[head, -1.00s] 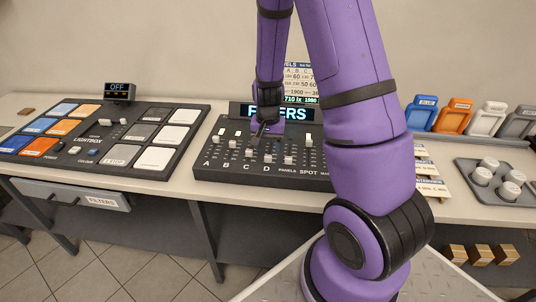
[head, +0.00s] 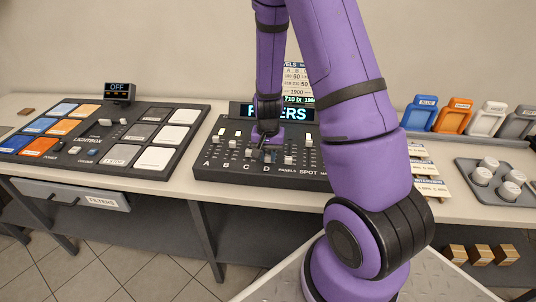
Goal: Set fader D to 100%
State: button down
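The fader board (head: 208,171) stands on the bench, with columns lettered A, B, C and D and more faders to the right. My gripper (head: 266,150) is small and dark in the head view and points down over the D column (head: 267,169). Its fingertips are at or just above the lower part of that column. The cap of fader D is mostly hidden behind or between the fingers, so I cannot tell whether they touch it. Fader C's cap (head: 249,153) sits low, just left of my gripper. Whether the fingers are open or shut is too small to see.
A lit display (head: 245,112) stands behind the board, partly covered by my arm. A lightbox panel (head: 178,155) with coloured and grey tiles lies to the left. Filter holders (head: 456,117) and a tray (head: 465,176) of white cups are at the right.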

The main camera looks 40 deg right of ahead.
jog(key=w+d, duration=0.7)
jog(key=shift+w+d, duration=0.2)
jog(key=shift+r, duration=0.1)
jog(key=c, duration=0.9)
grip_release()
notch_tip(320, 180, up, 11)
jog(key=shift+f, duration=0.15)
